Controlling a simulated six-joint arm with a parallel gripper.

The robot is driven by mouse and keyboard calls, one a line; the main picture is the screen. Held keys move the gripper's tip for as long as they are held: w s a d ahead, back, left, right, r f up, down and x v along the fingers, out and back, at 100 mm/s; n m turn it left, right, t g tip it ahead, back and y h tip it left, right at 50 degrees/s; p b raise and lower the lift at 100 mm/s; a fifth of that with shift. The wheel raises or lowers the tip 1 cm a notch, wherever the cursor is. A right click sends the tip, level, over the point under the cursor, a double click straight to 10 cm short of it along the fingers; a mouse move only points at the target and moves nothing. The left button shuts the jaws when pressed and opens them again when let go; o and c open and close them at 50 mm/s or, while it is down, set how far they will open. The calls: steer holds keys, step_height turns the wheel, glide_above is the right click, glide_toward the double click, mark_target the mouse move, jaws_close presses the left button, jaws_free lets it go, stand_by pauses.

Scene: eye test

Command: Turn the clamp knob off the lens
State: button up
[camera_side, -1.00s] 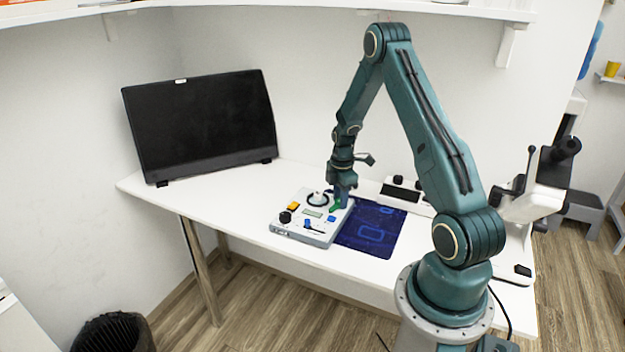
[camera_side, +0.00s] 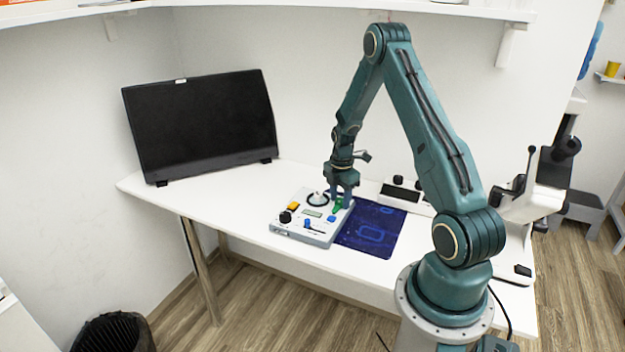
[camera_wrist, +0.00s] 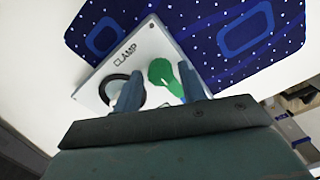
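The green clamp knob (camera_wrist: 161,72) sits on the light panel (camera_wrist: 150,42) by the word CLAMP in the wrist view. Its narrower end runs toward the right finger. The lens (camera_wrist: 116,88), a dark ring around a pale centre, lies left of the knob, partly hidden by the left finger. No green part covers the visible lens. My gripper (camera_wrist: 158,78) is open, its fingers either side of the knob. A gap shows at the left finger; contact at the right is unclear. In the side view my gripper (camera_side: 342,195) points down over the green knob (camera_side: 337,204).
The panel (camera_side: 300,233) also carries an orange button (camera_side: 293,206), a black knob (camera_side: 285,217) and blue controls. A dark blue mat (camera_side: 385,240) lies to its right. A monitor (camera_side: 200,125) stands behind left, a microscope (camera_side: 545,185) far right. The desk's left part is clear.

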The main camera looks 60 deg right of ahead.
mark_target(338, 200)
steer(key=shift+o, duration=0.4)
steer(key=shift+r, duration=0.2)
step_height(338, 200, up, 14)
steer(key=shift+f, duration=0.25)
stand_by(0.5)
steer(key=s+a+r+m+t+h, duration=0.1)
steer(key=a+r+m, duration=0.2)
steer(key=a+r, duration=0.6)
steer(key=s+a+r+m+t, duration=0.1)
steer(key=a+r+m+t, duration=0.15)
steer(key=a+r, duration=0.6)
steer(key=s+a+r+m+t, duration=0.1)
steer(key=s+a+m+t, duration=0.1)
steer(key=s+a+m, duration=0.5)
steer(key=s+a, duration=0.5)
steer(key=a, duration=0.2)
steer(key=shift+s+a+y, duration=0.35)
steer(key=shift+s+y, duration=0.05)
